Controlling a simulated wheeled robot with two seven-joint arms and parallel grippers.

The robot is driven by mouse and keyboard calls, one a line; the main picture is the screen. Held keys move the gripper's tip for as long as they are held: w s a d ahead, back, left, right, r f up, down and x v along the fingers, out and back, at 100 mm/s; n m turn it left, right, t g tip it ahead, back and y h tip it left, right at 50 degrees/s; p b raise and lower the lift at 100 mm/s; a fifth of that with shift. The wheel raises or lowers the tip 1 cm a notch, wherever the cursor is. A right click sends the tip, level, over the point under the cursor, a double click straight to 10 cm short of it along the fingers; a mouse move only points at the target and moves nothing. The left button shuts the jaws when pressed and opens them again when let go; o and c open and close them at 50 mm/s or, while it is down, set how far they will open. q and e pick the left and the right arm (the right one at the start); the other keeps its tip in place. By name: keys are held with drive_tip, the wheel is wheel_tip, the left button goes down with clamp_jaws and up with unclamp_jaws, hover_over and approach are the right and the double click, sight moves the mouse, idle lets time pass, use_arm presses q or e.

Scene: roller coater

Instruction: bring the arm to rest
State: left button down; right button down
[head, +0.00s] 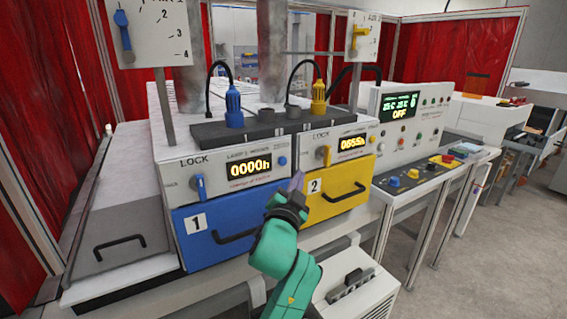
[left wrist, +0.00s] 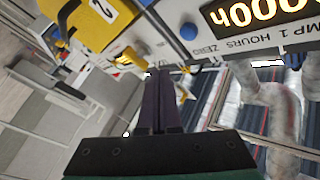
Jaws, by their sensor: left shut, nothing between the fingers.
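My left arm, green, reaches up from the bottom middle of the head view. Its left gripper (head: 297,182) is in front of the roller coater, near the gap between the blue drawer (head: 205,246) marked 1 and the yellow drawer (head: 345,205) marked 2. The purple fingers are shut together with nothing between them, as the left wrist view (left wrist: 160,78) also shows. I cannot tell how far the fingertips are from the panel. Both drawers look closed. My right gripper is not in view.
Above the drawers are a blue lock knob (head: 198,187) and a yellow lock knob (head: 325,156), with lit displays. Open floor (head: 480,260) lies at right.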

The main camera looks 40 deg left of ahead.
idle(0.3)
use_arm(q)
wheel_tip(320, 180, down, 11)
drive_tip(key=s+d+g+h, duration=0.1)
drive_tip(key=d+g+h, duration=0.1)
drive_tip(key=g+h, duration=0.1)
drive_tip(key=s+d+f+g+h, duration=0.3)
drive_tip(key=s+d+f+g, duration=0.3)
drive_tip(key=s+f, duration=0.45)
drive_tip(key=s+d+f+g+h, duration=0.3)
drive_tip(key=s+d+f+g, duration=0.35)
drive_tip(key=f, duration=0.65)
wheel_tip(320, 180, down, 17)
drive_tip(key=s+b, duration=0.1)
drive_tip(key=b, duration=0.1)
drive_tip(key=s+a+f+b, duration=0.3)
drive_tip(key=s+f, duration=1.6)
drive_tip(key=f, duration=0.5)
drive_tip(key=shift+m+g, duration=0.3)
drive_tip(key=shift+g, duration=0.15)
